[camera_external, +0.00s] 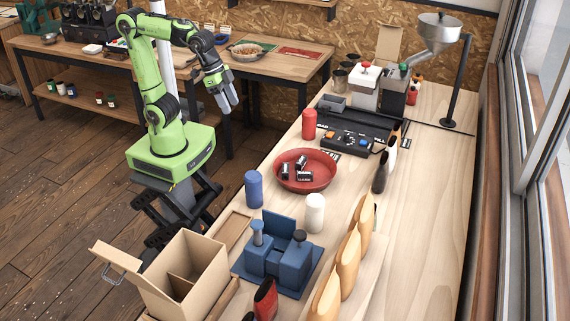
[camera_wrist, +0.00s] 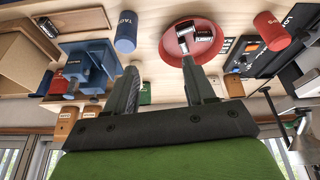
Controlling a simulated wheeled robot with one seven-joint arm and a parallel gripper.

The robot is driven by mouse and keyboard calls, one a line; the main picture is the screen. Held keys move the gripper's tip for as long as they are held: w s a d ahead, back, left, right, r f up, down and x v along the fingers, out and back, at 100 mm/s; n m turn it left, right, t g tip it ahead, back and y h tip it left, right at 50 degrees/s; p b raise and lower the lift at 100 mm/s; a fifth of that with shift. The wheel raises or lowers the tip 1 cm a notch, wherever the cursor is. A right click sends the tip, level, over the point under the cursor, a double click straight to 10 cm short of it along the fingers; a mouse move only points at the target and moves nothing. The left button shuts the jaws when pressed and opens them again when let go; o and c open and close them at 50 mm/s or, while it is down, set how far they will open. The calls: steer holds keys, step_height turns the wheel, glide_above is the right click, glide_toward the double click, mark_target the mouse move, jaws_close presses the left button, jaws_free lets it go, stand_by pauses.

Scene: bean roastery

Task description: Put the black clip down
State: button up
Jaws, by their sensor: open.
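Several black clips (camera_external: 287,171) with white labels lie in a round red bowl (camera_external: 323,173) on the long wooden table. In the wrist view, black clips (camera_wrist: 205,32) also show in the red bowl (camera_wrist: 178,47), partly hidden by a fingertip. My gripper (camera_external: 227,102) hangs in the air left of the table edge, behind and to the left of the bowl in the external view. In the wrist view, my gripper's two fingers (camera_wrist: 159,67) stand apart with nothing between them. I see no clip held.
Around the bowl stand a blue canister (camera_external: 253,189), a red canister (camera_external: 309,124) and a white canister (camera_external: 315,213). A black machine (camera_external: 349,138) stands behind it, a blue stand (camera_external: 292,266) in front. An open cardboard box (camera_external: 205,275) is at the near left.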

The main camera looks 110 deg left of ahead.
steer(key=s+d+f+m+t, duration=0.1)
steer(key=s+d+f, duration=0.1)
steer(key=s, duration=0.9)
steer(key=shift+s+m, duration=0.15)
steer(key=shift+m, duration=0.15)
steer(key=shift+o, duration=0.4)
